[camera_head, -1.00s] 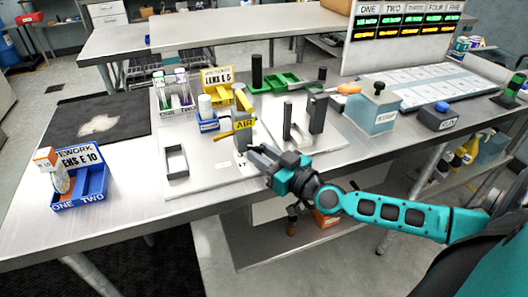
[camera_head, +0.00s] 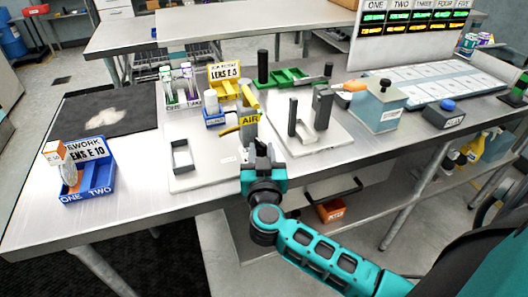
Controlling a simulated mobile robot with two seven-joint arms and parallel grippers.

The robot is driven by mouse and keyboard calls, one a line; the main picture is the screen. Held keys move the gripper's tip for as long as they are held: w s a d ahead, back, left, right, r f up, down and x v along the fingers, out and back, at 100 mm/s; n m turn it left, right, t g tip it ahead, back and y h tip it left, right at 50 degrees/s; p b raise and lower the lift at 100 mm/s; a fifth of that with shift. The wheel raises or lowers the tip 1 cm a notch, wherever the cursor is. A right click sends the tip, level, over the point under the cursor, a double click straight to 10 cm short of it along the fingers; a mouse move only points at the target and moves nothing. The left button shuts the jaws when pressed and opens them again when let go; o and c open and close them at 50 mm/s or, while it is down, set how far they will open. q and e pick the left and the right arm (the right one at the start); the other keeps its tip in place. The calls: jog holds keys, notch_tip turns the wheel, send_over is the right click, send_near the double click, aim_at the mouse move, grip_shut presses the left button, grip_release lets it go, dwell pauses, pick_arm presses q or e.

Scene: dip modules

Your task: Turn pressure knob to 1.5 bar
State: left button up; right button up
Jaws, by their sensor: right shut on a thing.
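The air station is a grey post (camera_head: 247,134) with a yellow AIR label (camera_head: 250,120), standing on the light board near the front middle of the bench. My right gripper (camera_head: 259,154) is at the lower front of this post, with its arm coming up from the bottom right. It is shut on a small part there, which I take to be the pressure knob. The fingers hide the knob, and its pointer and any scale cannot be read. My left gripper is not in view.
A blue REWORK bin (camera_head: 88,190) holding a white item with an orange top stands at the left. A black rectangular frame (camera_head: 182,156) lies left of the post. Upright dark posts (camera_head: 322,107) stand close on the right.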

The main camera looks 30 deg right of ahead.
jog(key=shift+w+a+m+g+h, duration=0.1)
jog(key=shift+a+m+g+h, duration=0.1)
jog(key=shift+m+g+h, duration=0.4)
jog(key=shift+r+h, duration=0.1)
jog(key=shift+h, duration=0.2)
jog(key=o, duration=1)
